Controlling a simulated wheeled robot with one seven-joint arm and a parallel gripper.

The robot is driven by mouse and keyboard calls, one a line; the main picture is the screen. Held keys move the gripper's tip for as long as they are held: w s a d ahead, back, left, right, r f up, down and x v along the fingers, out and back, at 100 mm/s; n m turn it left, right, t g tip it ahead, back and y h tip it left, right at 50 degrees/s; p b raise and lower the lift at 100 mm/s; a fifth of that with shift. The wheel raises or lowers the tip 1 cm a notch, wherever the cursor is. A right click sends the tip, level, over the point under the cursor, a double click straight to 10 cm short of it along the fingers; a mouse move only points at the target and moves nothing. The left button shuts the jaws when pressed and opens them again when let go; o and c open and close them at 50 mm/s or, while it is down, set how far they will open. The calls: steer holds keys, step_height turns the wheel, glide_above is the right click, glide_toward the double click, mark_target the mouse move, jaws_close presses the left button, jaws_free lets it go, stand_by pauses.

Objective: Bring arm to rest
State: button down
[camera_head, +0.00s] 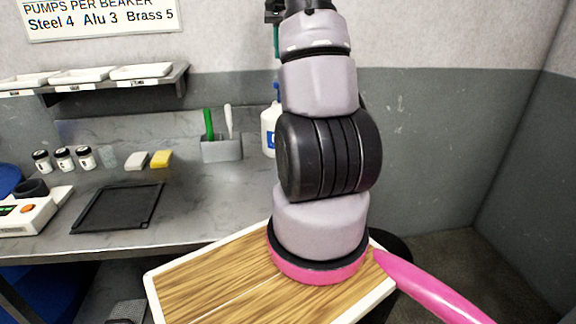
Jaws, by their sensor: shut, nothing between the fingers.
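My arm (318,150) stands upright in the middle of the view, with grey links and a thick black joint. It rises from a pink ring at its base and runs out through the top edge of the picture. My gripper is not in view, so its fingers cannot be seen. A small dark piece shows beside the arm at the top edge; I cannot tell what it belongs to.
A grey bench (200,215) runs along the left with a black tray (118,208), several jars, a white device (30,212) and a grey holder (221,149). A white bottle (269,128) stands partly behind my arm. A shelf (165,82) holds white trays. The right corner floor looks clear.

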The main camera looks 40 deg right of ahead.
stand_by(0.3)
steer(key=s+a+r+n+t, duration=0.2)
steer(key=s+a+r, duration=0.35)
steer(key=a, duration=0.45)
steer(key=s+a+r+n+t, duration=0.2)
steer(key=s+a+r, duration=0.3)
steer(key=s+a, duration=0.3)
steer(key=s+a+f+n+t+y, duration=0.2)
steer(key=s+a+f+n+t, duration=0.1)
steer(key=s+a, duration=0.9)
steer(key=shift+s+a+f, duration=0.2)
steer(key=shift+s, duration=1)
steer(key=shift+d, duration=0.1)
